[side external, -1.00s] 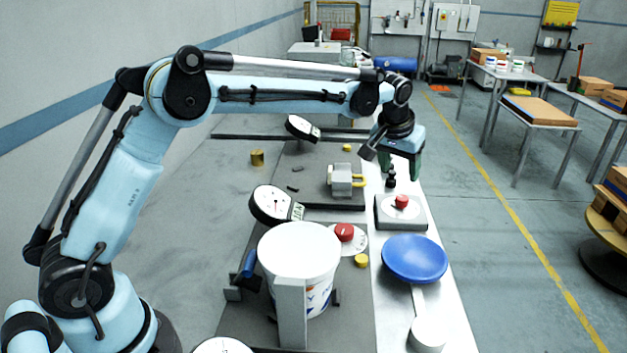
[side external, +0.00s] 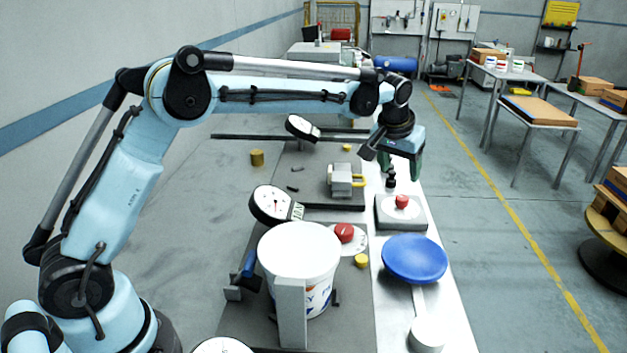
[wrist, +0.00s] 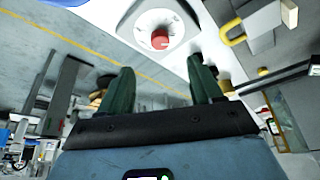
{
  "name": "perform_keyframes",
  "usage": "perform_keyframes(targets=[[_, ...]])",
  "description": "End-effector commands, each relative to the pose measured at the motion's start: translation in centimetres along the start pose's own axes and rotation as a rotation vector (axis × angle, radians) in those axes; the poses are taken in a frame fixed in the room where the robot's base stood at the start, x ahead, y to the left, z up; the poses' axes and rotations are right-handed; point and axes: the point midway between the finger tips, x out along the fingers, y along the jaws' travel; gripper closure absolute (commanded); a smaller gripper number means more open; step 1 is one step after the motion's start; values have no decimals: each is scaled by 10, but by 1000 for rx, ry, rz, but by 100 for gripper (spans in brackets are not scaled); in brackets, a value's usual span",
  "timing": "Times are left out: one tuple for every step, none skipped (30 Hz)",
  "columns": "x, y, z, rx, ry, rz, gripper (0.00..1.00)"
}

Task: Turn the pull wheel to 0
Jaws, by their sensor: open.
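A red knob (side external: 401,202) sits on a round white dial on a grey-white box (side external: 402,219) on the pale bench strip. The wrist view shows this red knob (wrist: 160,40) with a dial face around it, ahead of my fingertips. A second red knob (side external: 345,233) sits on a flat white disc behind the white bucket. No readable label shows which one is the pull wheel, and the dial digits are too small to read. My gripper (side external: 402,172) points down above and just behind the box. In the wrist view its green fingers (wrist: 160,75) are apart, with nothing between them.
A small black-knobbed post (side external: 390,182) stands close below my gripper. A grey block with a yellow shackle (side external: 346,180) is to the left. A blue dish (side external: 414,257) and white bucket (side external: 300,255) stand nearer the camera. A round gauge (side external: 272,204) stands behind the bucket.

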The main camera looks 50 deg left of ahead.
Motion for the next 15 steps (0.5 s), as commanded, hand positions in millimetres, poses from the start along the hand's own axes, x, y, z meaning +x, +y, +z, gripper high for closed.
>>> perform_keyframes(targets=[[-1, -1, 1, 7, -5, -1, 29], [-2, -2, 3, 17, -12, -1, 29], [-4, -5, 7, 42, -26, -3, 29], [-7, -7, 11, 68, -42, -3, 29], [-10, -10, 16, 101, -63, -3, 29], [-16, -15, 25, 154, -96, 0, 29], [-20, -19, 33, 200, -123, 4, 29], [-25, -22, 40, 249, -151, 9, 29], [-31, -27, 51, 313, -190, 21, 29], [-36, -31, 59, 360, -217, 31, 29], [-40, -34, 66, 406, -243, 41, 29], [-46, -38, 76, 463, -275, 58, 29], [-50, -40, 83, 501, -296, 70, 29], [-54, -42, 88, 537, -315, 82, 29], [-58, -44, 95, 577, -336, 97, 29]])
